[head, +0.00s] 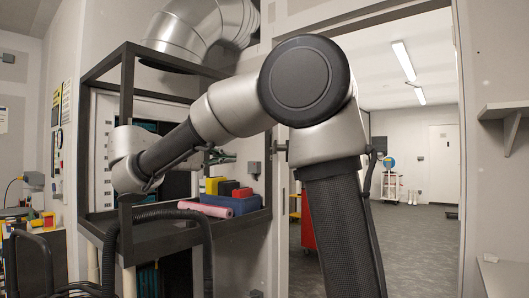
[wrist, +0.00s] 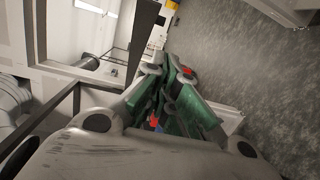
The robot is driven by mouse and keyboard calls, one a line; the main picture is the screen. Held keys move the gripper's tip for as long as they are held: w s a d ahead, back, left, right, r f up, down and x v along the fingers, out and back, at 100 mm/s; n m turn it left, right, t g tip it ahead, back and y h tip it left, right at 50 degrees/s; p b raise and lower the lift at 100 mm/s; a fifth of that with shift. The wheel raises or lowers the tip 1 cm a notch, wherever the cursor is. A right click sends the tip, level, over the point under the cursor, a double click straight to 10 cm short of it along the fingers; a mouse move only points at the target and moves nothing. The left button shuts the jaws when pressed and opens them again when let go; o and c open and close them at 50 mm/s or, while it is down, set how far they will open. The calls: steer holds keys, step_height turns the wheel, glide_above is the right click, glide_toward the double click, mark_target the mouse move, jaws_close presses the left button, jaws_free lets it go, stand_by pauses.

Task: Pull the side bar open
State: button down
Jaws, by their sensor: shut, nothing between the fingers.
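The extraction bench is a black open frame (head: 127,90) at the left of the head view, with a shelf (head: 240,222). I cannot tell which of its bars is the side bar. My arm crosses in front of the frame and hides part of it. In the wrist view my gripper (wrist: 176,72), with green finger sides, is shut and empty. A dark bar (wrist: 65,117) runs diagonally at the left there, apart from the fingers.
A silver duct (head: 205,28) rises above the frame. Red and yellow boxes, a blue box (head: 238,203) and a pink roll (head: 206,206) lie on the shelf. An open doorway to a grey-floored room (head: 420,235) is at the right. A wall shelf (head: 505,109) sticks out far right.

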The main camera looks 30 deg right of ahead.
steer(key=d+r+h, duration=0.1)
steer(key=d, duration=1)
steer(key=shift+d+r+m, duration=0.3)
steer(key=shift+d+r, duration=0.1)
steer(key=shift+d, duration=0.1)
